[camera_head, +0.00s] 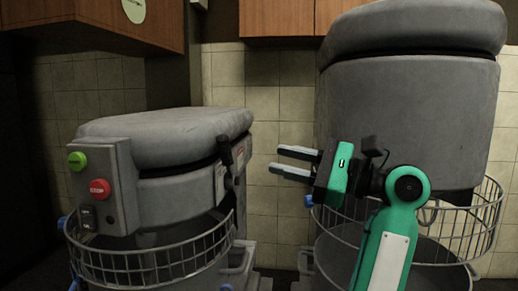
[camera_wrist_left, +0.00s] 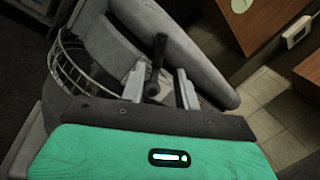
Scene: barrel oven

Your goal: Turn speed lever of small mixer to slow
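The small mixer (camera_head: 165,150) stands at the left, with a grey lid, a wire guard and a control box. A dark speed lever (camera_head: 227,160) stands upright on its right side. My left gripper (camera_head: 278,158) is right of the lever, its fingers pointing left toward it, with a clear gap to it in the head view. The fingers are apart with nothing gripped. In the left wrist view, the lever (camera_wrist_left: 155,66) shows upright between the two fingers of the gripper (camera_wrist_left: 160,82), beyond them. My right gripper is in neither view.
A large mixer (camera_head: 405,110) stands at the right, behind my left arm, with a wire guard (camera_head: 485,222). A green button (camera_head: 77,161) and red stop button (camera_head: 100,188) are on the small mixer's box. Wooden cabinets (camera_head: 277,17) hang above. Between the mixers is tiled wall.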

